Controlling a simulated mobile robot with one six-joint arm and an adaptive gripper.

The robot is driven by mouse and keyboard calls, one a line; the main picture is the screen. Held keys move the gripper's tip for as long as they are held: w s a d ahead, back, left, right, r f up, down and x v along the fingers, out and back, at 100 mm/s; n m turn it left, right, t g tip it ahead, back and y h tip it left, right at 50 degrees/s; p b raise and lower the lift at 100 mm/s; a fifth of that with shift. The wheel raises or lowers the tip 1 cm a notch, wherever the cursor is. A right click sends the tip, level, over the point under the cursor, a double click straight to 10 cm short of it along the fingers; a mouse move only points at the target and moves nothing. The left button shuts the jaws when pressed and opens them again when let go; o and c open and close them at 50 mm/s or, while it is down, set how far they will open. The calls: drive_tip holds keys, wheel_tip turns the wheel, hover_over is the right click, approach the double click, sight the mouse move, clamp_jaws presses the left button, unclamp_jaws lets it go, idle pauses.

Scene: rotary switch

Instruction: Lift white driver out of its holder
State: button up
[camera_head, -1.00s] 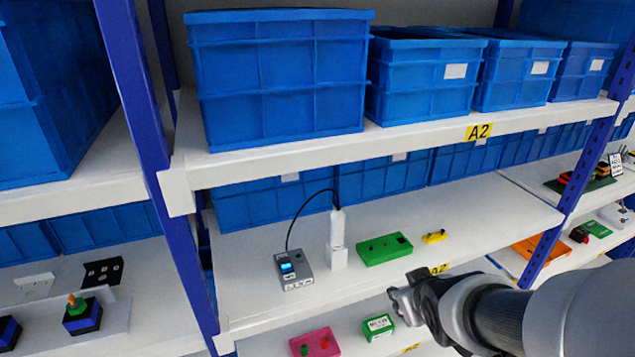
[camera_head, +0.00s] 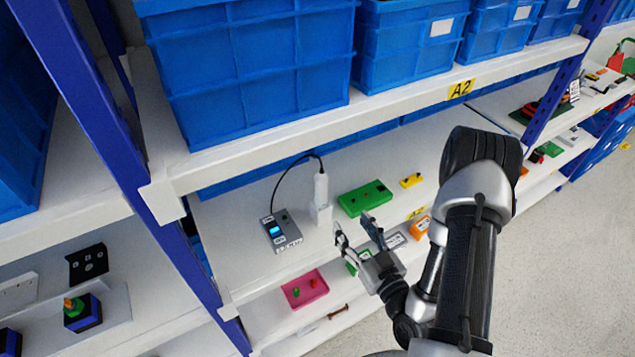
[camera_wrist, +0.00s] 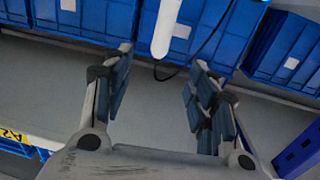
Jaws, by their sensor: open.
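The white driver (camera_head: 321,188) stands upright in its small white holder (camera_head: 321,215) on the middle shelf. A black cable (camera_head: 296,160) runs from its top to a grey control box (camera_head: 281,231). My gripper (camera_head: 356,231) is open and empty, in front of the shelf, to the right of and lower in the picture than the driver. In the wrist view, the driver (camera_wrist: 165,28) comes in from the top edge, with its rounded end between the two open fingers (camera_wrist: 160,75) but beyond them. The holder is out of the wrist view.
A green box (camera_head: 364,199) and a small yellow part (camera_head: 411,181) lie right of the holder. The upper shelf edge (camera_head: 385,115) with blue bins (camera_head: 262,65) overhangs. A blue post (camera_head: 130,160) stands left. A pink block (camera_head: 304,290) sits on the shelf below.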

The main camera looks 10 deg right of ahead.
drive_tip(key=b, duration=0.8)
approach(324, 187)
drive_tip(key=x, duration=0.2)
drive_tip(key=b+x, duration=0.3)
drive_tip(key=b, duration=0.2)
drive_tip(key=shift+w+d+r, duration=0.1)
drive_tip(key=shift+w, duration=0.3)
drive_tip(key=x, duration=0.6)
drive_tip(key=shift+b, duration=0.3)
drive_tip(key=shift+s, duration=0.1)
drive_tip(key=shift+c, duration=0.4)
clamp_jaws()
